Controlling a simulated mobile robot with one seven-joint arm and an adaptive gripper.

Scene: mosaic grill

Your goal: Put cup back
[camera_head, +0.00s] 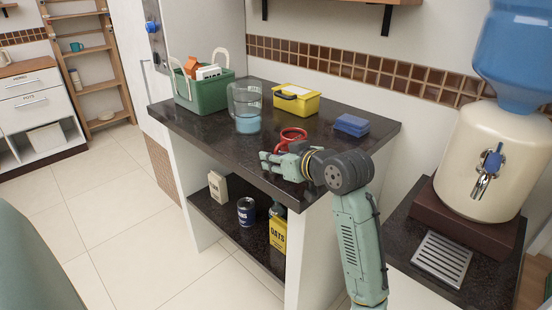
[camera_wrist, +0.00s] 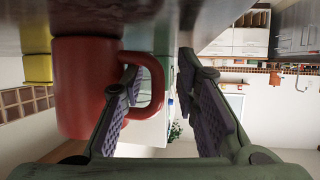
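A red cup (camera_head: 283,146) is on the dark countertop, partly hidden by my gripper in the head view. In the wrist view, which looks upside down, the cup (camera_wrist: 82,90) fills the left side with its handle pointing right. My gripper (camera_head: 267,164) is low over the counter's front edge, beside the cup. In the wrist view my gripper (camera_wrist: 158,68) is open, and the outer bar of the handle shows between its two fingers. The left finger overlaps the handle's opening; I cannot tell whether it is inside the loop or touching.
On the counter are a green caddy (camera_head: 208,95), a clear jug (camera_head: 246,112) with blue in it, a yellow box (camera_head: 297,102) and blue sponges (camera_head: 351,125). The shelf below (camera_head: 225,221) holds cans and boxes. A water dispenser (camera_head: 487,160) stands right.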

